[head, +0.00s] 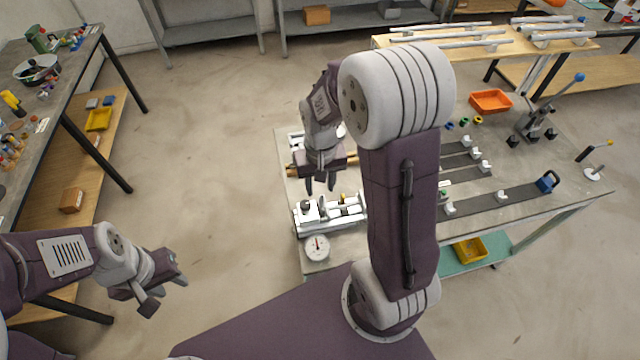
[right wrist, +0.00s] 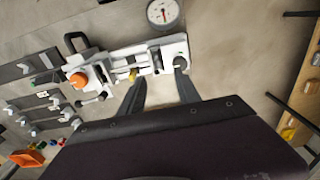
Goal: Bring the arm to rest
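My right arm rises in the middle of the head view and bends over the grey workbench (head: 520,205). My right gripper (head: 320,189) points down above a white clamping fixture (head: 350,214) at the bench's left end. In the right wrist view, the fingers of the right gripper (right wrist: 158,76) are apart, with nothing seen held between them. The fixture (right wrist: 112,66) shows beyond the fingertips. My left gripper (head: 166,295) hangs over bare floor at lower left, its fingers apart and empty.
A round dial gauge (head: 317,248) stands at the bench's near left corner. Dark rails with white clamps, an orange bin (head: 490,102) and a lever tool (head: 535,120) lie farther right. A cluttered table (head: 60,70) stands at left, with open floor between.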

